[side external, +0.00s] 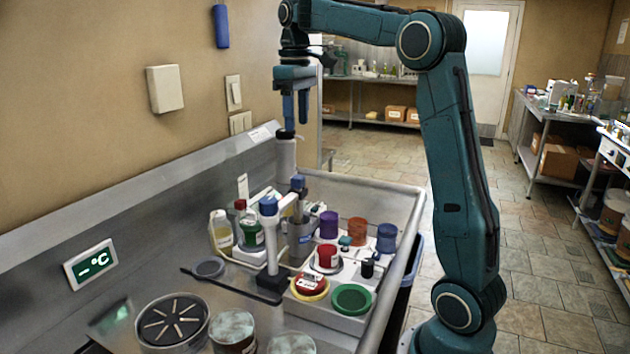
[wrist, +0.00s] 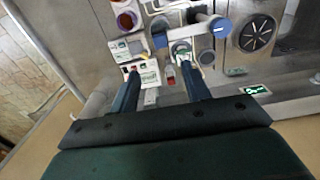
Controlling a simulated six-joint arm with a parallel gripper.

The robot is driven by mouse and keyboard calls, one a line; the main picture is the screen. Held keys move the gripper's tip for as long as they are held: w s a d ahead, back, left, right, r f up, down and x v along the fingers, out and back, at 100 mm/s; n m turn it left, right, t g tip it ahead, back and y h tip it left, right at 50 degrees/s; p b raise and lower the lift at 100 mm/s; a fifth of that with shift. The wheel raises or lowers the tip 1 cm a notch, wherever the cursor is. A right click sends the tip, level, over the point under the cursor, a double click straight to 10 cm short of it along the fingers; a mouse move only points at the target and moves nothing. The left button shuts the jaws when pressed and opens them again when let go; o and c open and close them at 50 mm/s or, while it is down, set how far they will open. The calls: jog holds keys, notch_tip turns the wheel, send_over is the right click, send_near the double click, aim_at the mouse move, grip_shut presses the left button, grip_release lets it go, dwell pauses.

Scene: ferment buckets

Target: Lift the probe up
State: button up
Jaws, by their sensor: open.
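The likely probe is a white stem with a blue head (side external: 268,206), upright on a dark base in the sink basin; I cannot be sure of this. A round blue top, probably its head, shows in the wrist view (wrist: 222,26). My gripper (side external: 296,124) points down, high above the back of the basin, with its fingers apart and nothing visible between them. In the wrist view the fingers (wrist: 160,68) are also apart.
A tall white container with a dark top (side external: 286,152) stands beneath my gripper in the side view. Bottles (side external: 221,232), a white tray with coloured lids (side external: 352,300), purple (side external: 328,225) and orange (side external: 357,231) pots, and a dark slotted lid (side external: 172,322) crowd the basin.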

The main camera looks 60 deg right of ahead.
aim_at(298, 177)
jog(key=shift+f, duration=0.1)
jog(key=shift+f, duration=6.8)
